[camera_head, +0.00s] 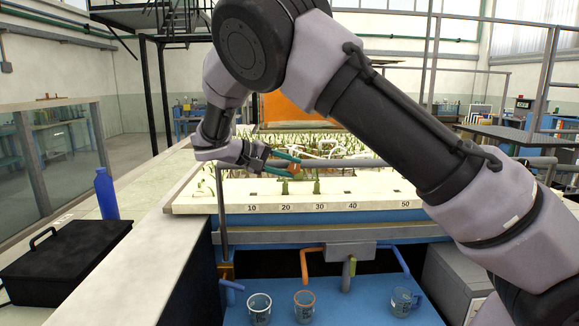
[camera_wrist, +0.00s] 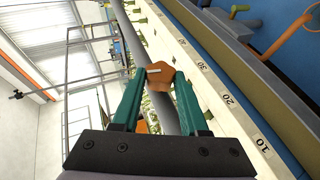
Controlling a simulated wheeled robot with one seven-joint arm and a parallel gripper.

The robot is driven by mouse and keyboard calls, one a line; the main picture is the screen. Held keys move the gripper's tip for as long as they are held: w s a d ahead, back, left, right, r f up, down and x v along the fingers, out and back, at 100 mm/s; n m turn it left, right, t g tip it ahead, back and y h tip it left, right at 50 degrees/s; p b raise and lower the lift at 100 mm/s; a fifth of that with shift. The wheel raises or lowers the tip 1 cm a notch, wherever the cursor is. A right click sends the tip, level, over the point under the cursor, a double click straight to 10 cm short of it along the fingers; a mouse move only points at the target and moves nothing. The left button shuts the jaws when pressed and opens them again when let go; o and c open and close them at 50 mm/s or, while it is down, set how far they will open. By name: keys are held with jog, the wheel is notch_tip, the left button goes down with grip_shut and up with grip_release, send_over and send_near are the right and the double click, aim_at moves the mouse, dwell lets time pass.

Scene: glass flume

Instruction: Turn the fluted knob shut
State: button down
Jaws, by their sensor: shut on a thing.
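The orange-brown knob (camera_wrist: 172,76) sits on a long grey rail in the wrist view. Its faceted, ridged side faces me. My gripper (camera_wrist: 161,78) has two teal fingers, one on each side of the knob, and is shut on it. In the head view my gripper (camera_head: 292,164) reaches to the rail above the front edge of the flume, near the 20 and 30 marks. Only a small bit of the orange knob (camera_head: 297,173) shows there, partly covered by the fingers. I cannot tell how far the knob is turned.
The pale ledge (camera_head: 375,205) with a number scale runs below the rail. A blue bottle (camera_head: 106,194) and a black box (camera_head: 62,265) stand at left.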

jog(key=shift+f+t+h, duration=0.2)
jog(key=shift+t+h, duration=0.1)
jog(key=shift+h, duration=0.5)
jog(key=shift+n, duration=0.3)
jog(key=shift+c, duration=2.2)
grip_release()
jog(key=v, duration=1.1)
jog(key=shift+a+f, duration=0.1)
jog(key=shift+f, duration=0.05)
